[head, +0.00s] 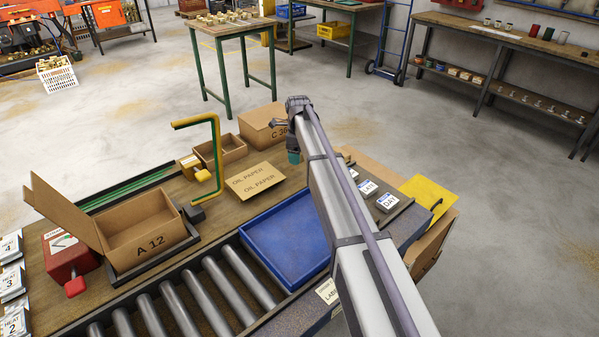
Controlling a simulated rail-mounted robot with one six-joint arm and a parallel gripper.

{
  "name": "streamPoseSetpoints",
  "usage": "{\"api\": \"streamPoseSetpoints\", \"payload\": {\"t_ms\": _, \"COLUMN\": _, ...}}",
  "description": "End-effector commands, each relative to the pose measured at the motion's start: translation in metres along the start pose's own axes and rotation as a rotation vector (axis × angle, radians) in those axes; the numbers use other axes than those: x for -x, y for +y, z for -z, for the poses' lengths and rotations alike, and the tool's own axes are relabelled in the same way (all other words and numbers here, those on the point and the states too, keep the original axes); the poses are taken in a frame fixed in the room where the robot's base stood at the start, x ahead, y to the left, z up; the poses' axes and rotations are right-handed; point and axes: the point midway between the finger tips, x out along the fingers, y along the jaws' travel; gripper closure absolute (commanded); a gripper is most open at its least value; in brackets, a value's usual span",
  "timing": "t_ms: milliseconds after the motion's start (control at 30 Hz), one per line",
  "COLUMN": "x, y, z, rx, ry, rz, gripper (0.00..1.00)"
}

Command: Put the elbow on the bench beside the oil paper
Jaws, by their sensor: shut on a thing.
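I cannot make out an elbow on the bench or at the wrist. My arm also covers part of the bench to the right of the paper.
The blue tray (288,238) and rollers (210,285) lie in front. Box C 36 (262,130), an open carton (219,152) and a tall green-and-yellow bent bar (216,150) stand behind and left of the paper. Box A 12 (150,243) is further left. Bare bench shows left of the paper.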

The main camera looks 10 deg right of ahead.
Motion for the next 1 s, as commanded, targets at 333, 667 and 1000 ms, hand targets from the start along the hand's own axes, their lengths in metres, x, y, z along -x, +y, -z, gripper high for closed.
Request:
{"api": "streamPoseSetpoints", "payload": {"t_ms": 333, "x": -0.044, "y": 0.0, "z": 0.0, "rx": 0.001, "ry": 0.0, "rz": 0.0, "gripper": 0.77}}
{"api": "streamPoseSetpoints", "payload": {"t_ms": 667, "x": -0.051, "y": 0.0, "z": 0.0, "rx": 0.001, "ry": 0.0, "rz": 0.0, "gripper": 0.77}}
{"api": "streamPoseSetpoints", "payload": {"t_ms": 1000, "x": -0.054, "y": 0.0, "z": 0.0, "rx": 0.001, "ry": 0.0, "rz": 0.0, "gripper": 0.08}}
